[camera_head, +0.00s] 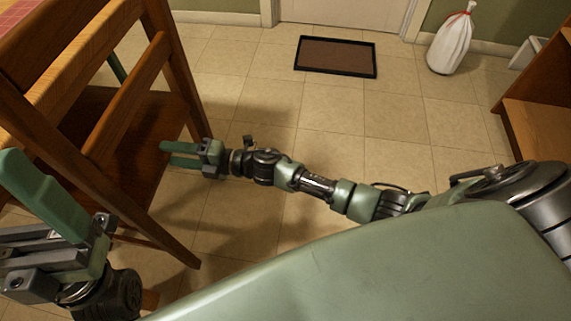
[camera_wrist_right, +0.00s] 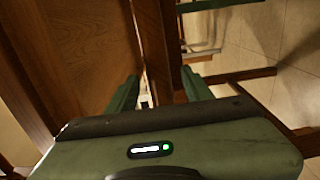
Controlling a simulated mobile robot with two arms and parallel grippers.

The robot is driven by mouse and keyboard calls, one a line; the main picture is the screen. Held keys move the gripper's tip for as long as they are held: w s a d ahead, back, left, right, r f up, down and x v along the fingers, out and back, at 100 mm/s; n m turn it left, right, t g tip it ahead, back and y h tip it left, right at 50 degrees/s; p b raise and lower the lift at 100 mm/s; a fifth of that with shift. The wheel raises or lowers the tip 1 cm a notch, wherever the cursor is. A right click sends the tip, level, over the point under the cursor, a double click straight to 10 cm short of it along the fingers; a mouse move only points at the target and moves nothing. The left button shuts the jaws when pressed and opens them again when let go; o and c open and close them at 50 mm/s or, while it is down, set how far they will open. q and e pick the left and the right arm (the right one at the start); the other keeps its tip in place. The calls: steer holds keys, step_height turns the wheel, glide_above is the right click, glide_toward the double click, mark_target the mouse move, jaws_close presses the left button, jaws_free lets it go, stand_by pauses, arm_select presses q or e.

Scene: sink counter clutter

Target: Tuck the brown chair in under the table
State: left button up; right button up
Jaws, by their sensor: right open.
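The brown wooden chair (camera_head: 122,104) fills the left of the head view, with slats, posts and a flat seat. A pink-red tiled surface (camera_head: 30,22), possibly the table top, shows beyond its back; most of it is hidden. My right gripper (camera_head: 172,154) is open beside the chair, its fingers overlapping the chair in the picture. In the right wrist view, a wooden post (camera_wrist_right: 153,50) shows between its spread green fingers; contact is unclear. My left gripper (camera_head: 38,190) is at the lower left, close to the chair back; its finger gap is unclear.
A dark doormat (camera_head: 336,57) lies before a pale door (camera_head: 345,10). A white bag with a red tie (camera_head: 451,42) stands by the wall. Brown wooden furniture (camera_head: 540,125) is at the right edge. The tiled floor (camera_head: 300,110) between is clear.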

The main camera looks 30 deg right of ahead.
steer(key=p+v, duration=0.1)
steer(key=v, duration=0.7)
steer(key=shift+p, duration=0.3)
steer(key=shift+s+d, duration=0.15)
